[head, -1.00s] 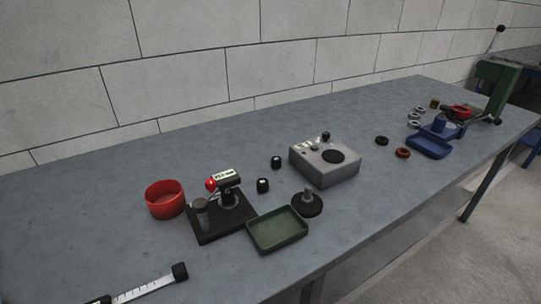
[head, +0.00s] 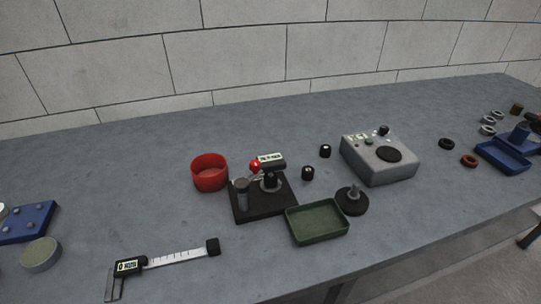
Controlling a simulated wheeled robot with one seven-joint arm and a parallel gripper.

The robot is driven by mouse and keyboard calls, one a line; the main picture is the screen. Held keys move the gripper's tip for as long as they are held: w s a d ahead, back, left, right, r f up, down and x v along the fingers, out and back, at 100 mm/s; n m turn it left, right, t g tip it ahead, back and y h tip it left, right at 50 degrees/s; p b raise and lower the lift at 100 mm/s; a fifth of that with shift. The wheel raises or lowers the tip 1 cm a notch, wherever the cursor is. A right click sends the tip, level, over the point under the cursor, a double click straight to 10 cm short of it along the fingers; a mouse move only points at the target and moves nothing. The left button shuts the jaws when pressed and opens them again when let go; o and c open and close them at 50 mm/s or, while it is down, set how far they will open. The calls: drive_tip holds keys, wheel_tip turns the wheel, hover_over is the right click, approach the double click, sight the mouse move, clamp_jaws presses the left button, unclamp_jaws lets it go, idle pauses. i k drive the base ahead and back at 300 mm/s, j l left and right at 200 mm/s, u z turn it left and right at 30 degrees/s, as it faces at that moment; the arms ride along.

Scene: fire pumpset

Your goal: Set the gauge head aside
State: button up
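What looks like the gauge head (head: 271,163), a small dark body with a pale display and a red ball at its left end, sits on a black base (head: 262,209) near the middle of the head view. A dark grey cylinder (head: 242,193) stands upright on the same base, left of the head. Whether the head is fixed to the base or only resting there, I cannot tell. My gripper is not in view.
A green tray (head: 317,233) stands right in front of the base. A red bowl (head: 210,183) is behind left, a black disc with a stub (head: 352,203) right, a grey box (head: 378,174) farther right. A caliper (head: 164,260) lies front left. Bench between caliper and base is bare.

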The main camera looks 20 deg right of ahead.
sight(268, 163)
drive_tip(key=i+l+z, duration=0.15)
drive_tip(key=z, duration=0.2)
drive_tip(key=i+l+z, duration=0.1)
drive_tip(key=i+z, duration=0.15)
drive_tip(key=z, duration=0.15)
